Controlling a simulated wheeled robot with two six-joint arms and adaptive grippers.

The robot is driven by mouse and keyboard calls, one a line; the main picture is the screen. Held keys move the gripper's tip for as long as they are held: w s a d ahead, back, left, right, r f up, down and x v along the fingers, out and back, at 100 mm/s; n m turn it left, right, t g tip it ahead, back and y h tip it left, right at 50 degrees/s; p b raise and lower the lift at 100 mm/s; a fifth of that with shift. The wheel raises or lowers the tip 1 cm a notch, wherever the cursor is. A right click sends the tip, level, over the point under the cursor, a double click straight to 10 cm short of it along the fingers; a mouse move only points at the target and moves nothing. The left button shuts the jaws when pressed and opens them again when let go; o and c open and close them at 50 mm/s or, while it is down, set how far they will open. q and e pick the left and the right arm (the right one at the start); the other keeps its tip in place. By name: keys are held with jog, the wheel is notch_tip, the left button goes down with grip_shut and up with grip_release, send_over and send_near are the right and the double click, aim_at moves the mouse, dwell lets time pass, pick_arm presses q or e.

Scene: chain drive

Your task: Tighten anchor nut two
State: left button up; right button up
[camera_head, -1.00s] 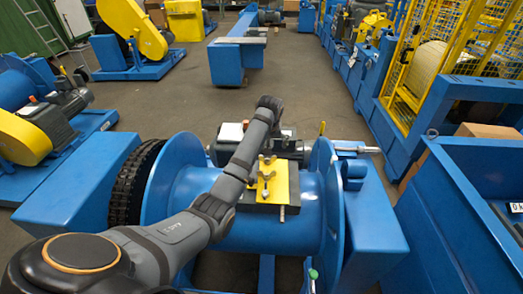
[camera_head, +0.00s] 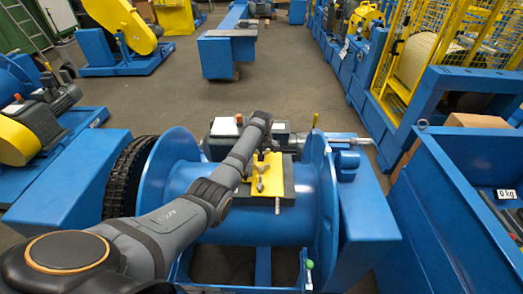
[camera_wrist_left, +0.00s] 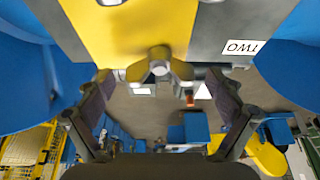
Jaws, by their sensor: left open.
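Anchor nut two is a wing nut (camera_wrist_left: 158,66) at the edge of a yellow plate (camera_wrist_left: 125,25), beside a white label reading TWO (camera_wrist_left: 243,47). In the left wrist view my left gripper (camera_wrist_left: 160,82) is open, with one finger on each side of the nut and visible gaps to its wings. In the head view the yellow plate (camera_head: 265,172) sits on a dark block on the blue drum (camera_head: 295,215). My left arm reaches over the drum to the plate's far side, and its gripper is hidden there. My right gripper is not in view.
A tall drum flange (camera_head: 320,185) stands right of the plate, and another flange and a dark chain (camera_head: 128,180) stand to the left. A blue bin marked 0 kg (camera_head: 470,215) is at the right. Open floor (camera_head: 280,85) lies beyond the drum.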

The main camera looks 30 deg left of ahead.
pick_arm(q)
jog(key=c, duration=1.2)
jog(key=shift+o, duration=0.2)
